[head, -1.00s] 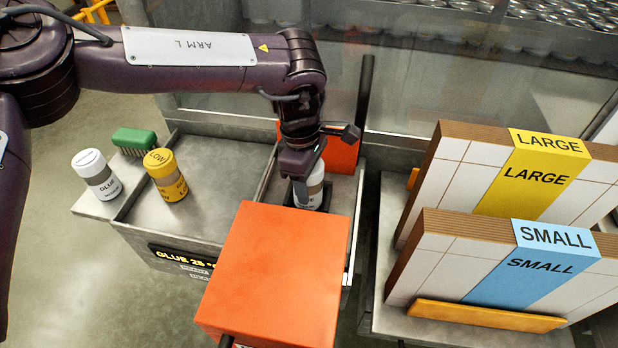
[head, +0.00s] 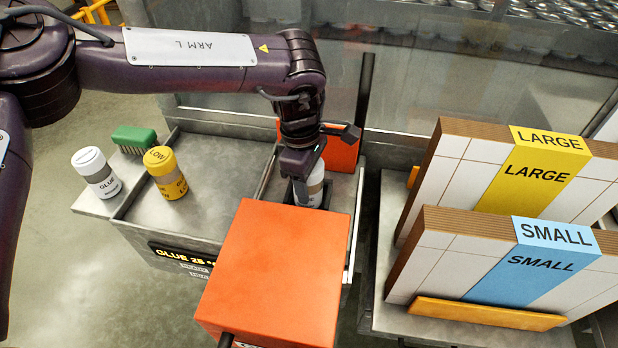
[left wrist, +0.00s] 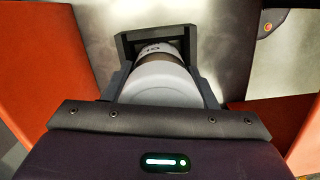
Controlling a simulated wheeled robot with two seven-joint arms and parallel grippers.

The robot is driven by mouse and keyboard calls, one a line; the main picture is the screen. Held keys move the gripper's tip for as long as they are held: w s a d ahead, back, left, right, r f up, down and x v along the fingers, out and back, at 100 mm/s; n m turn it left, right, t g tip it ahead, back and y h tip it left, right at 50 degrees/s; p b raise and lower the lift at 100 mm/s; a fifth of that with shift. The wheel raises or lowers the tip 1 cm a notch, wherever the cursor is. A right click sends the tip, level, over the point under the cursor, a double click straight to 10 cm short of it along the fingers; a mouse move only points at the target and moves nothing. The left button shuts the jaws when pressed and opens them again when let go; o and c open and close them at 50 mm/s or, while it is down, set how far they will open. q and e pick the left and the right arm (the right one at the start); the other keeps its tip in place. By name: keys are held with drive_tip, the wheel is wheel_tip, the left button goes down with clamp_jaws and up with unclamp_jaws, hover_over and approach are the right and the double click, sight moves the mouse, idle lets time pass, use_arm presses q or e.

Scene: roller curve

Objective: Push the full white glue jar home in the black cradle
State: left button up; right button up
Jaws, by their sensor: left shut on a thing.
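The white glue jar (head: 313,187) with a grey band is partly hidden behind my left gripper (head: 304,183) in the head view. In the left wrist view the jar (left wrist: 161,82) lies between the two fingers of my left gripper (left wrist: 163,88), which is shut on it. The black cradle (left wrist: 124,47) stands around the jar's far part in that view. I cannot tell whether the jar is fully seated. The front of the cradle is mostly hidden in the head view by the orange box. My right gripper is not in view.
A large orange box (head: 272,270) stands just in front of the cradle, with an orange panel (head: 342,152) behind. A yellow LOW jar (head: 166,174), another white glue jar (head: 97,173) and a green brush (head: 134,140) are at left. Cartons (head: 500,255) stand at right.

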use_arm(q)
drive_tip(key=shift+f, duration=0.4)
idle(0.3)
drive_tip(key=o, duration=1.2)
drive_tip(key=shift+o, duration=0.2)
drive_tip(key=o, duration=0.4)
drive_tip(key=shift+o, duration=0.2)
drive_tip(key=shift+r+p, duration=3.75)
drive_tip(key=shift+r, duration=0.8)
